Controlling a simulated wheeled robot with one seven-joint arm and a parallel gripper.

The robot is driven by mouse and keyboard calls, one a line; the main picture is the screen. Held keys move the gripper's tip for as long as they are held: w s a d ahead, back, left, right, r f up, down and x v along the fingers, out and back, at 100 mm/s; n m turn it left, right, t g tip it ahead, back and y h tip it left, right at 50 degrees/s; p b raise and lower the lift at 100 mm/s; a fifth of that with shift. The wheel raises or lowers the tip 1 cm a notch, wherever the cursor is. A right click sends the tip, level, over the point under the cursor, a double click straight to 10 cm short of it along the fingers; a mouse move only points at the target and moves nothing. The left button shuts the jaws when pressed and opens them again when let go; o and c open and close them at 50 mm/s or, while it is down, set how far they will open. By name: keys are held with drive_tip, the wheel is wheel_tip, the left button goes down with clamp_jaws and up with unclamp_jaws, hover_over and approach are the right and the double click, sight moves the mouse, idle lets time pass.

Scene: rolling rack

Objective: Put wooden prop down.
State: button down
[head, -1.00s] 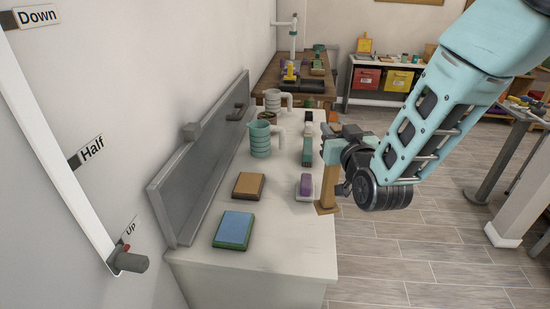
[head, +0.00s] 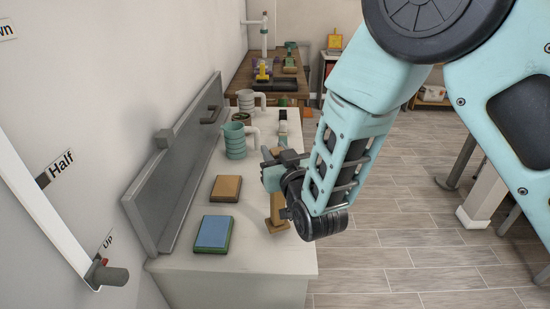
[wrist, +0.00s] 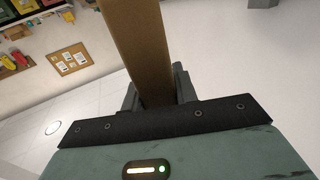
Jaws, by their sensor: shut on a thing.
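The wooden prop (head: 276,208) is a tan upright post with a wider foot at its lower end. In the head view it stands over the right part of the white counter (head: 255,262); I cannot tell whether its foot touches the top. My gripper (head: 276,165) is shut on its upper part. In the wrist view the prop (wrist: 138,45) runs up from between the fingers of my gripper (wrist: 155,95). The fingertips are partly hidden behind the prop and my wrist.
A blue-topped block (head: 212,233) and an orange-topped block (head: 226,188) lie on the counter left of the prop. A teal mug (head: 235,141) and a grey mug (head: 246,101) stand farther back. A grey raised panel (head: 180,160) runs along the wall side. The front right counter is clear.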

drive_tip(key=shift+f, duration=1.15)
drive_tip(key=shift+f, duration=0.15)
drive_tip(key=c, duration=1.1)
unclamp_jaws()
